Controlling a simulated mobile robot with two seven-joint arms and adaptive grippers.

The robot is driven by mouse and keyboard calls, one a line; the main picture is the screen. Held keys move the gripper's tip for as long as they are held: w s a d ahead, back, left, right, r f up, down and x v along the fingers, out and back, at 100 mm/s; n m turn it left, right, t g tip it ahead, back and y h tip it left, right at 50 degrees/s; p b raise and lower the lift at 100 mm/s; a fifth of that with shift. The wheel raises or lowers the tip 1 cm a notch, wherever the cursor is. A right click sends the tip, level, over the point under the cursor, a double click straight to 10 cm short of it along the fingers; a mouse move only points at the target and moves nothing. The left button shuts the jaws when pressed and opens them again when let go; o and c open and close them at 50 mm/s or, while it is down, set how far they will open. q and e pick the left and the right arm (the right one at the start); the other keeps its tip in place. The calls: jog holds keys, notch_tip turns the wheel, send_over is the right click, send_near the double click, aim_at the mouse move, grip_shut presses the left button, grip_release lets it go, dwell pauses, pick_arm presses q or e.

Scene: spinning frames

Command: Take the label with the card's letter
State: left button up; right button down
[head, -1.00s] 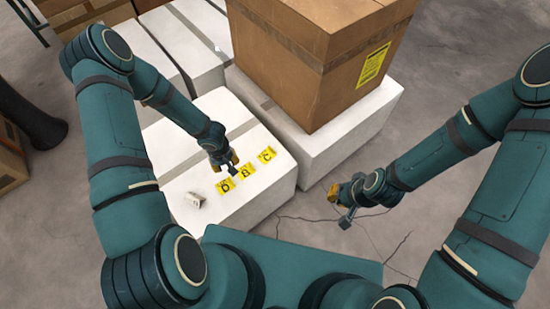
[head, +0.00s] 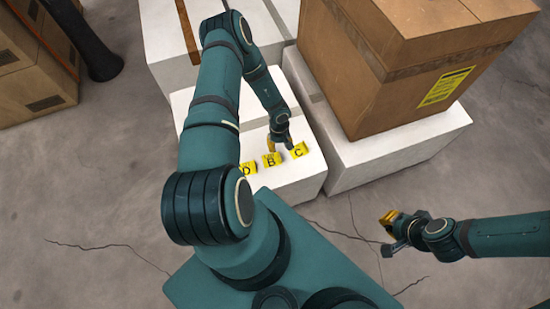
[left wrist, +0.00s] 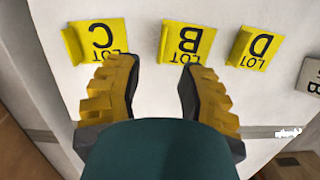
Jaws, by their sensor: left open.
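Three yellow labels lie in a row on a white box: D (head: 248,168), B (head: 272,160) and C (head: 299,150). They also show upside down in the left wrist view as C (left wrist: 97,40), B (left wrist: 187,42) and D (left wrist: 256,47). A pale card (left wrist: 314,76) is cut off by that view's right edge; its letter looks like B. My arm hides the card in the head view. My left gripper (left wrist: 155,66) is open and empty, its fingertips near C and B. My right gripper (head: 389,232) is over the floor, its opening unclear.
The white box (head: 305,183) carrying the labels stands beside another white box (head: 405,152) topped by a large cardboard box (head: 400,60). More cardboard boxes (head: 30,75) are at the far left. The cracked floor (head: 350,215) in front is clear.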

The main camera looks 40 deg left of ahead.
aim_at(280, 158)
pick_arm(q)
jog(key=shift+s+d+f+b, duration=0.15)
jog(key=shift+f+b, duration=0.1)
jog(key=shift+f, duration=0.85)
jog(key=shift+s+d+f+b, duration=0.15)
jog(key=shift+f+b, duration=0.05)
jog(key=shift+f, duration=0.85)
jog(key=shift+s+d+f+b, duration=0.15)
jog(key=shift+f+b, duration=0.1)
jog(key=shift+f, duration=0.85)
jog(key=shift+c, duration=0.4)
grip_shut()
